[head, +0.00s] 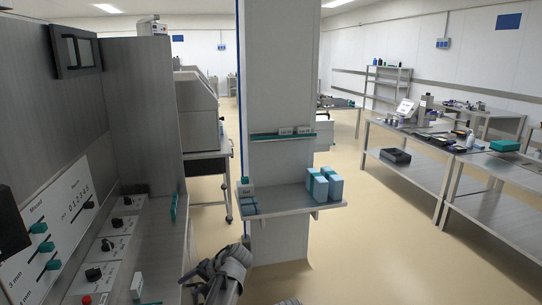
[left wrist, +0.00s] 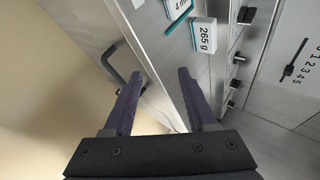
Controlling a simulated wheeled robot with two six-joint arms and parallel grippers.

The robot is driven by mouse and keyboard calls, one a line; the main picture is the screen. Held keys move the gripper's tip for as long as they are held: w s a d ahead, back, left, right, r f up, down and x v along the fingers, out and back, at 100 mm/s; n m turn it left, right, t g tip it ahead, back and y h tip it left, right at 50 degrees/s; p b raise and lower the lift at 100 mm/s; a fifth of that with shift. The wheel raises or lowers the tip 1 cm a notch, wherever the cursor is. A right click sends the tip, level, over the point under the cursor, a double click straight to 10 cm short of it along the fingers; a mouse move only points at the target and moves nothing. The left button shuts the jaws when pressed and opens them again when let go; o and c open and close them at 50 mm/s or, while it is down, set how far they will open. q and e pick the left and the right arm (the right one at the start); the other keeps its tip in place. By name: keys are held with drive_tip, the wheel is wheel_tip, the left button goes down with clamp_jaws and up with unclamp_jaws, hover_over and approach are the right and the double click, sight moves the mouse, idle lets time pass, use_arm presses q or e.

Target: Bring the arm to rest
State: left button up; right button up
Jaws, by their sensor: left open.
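My left gripper (head: 222,268) is low in the middle of the head view, in front of the pillar and right of the sealer's control panel. In the left wrist view its two dark fingers (left wrist: 160,78) stand apart with nothing between them. They point toward the steel edge of the machine, beside a dark bar handle (left wrist: 112,66). A white block marked 265 g (left wrist: 204,37) lies on the steel surface beyond the right finger, apart from it. My right gripper is not seen.
The sealer's panel (head: 75,210) has teal sliders, black knobs (head: 117,223) and a red button on the left. A pillar shelf (head: 290,203) holds teal-and-white boxes (head: 325,186). Steel tables (head: 470,170) stand at right. The floor (head: 385,240) between is clear.

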use_arm(q)
drive_tip(key=s+d+f+m+g+h, duration=0.1)
drive_tip(key=s+d+f+h, duration=0.25)
drive_tip(key=s+d, duration=0.7)
drive_tip(key=s+d+f+m+g+h, duration=0.1)
drive_tip(key=s+d+f+g+h, duration=0.15)
drive_tip(key=s+d+h, duration=0.75)
wheel_tip(320, 180, up, 13)
drive_tip(key=s+a+t+y+p, duration=0.1)
drive_tip(key=y+p, duration=0.4)
drive_tip(key=p, duration=0.8)
drive_tip(key=shift+s+a+f+p, duration=0.15)
drive_tip(key=shift+s+a+p, duration=0.15)
drive_tip(key=shift+s+a, duration=0.2)
drive_tip(key=shift+a+y, duration=0.15)
drive_tip(key=shift+y, duration=0.1)
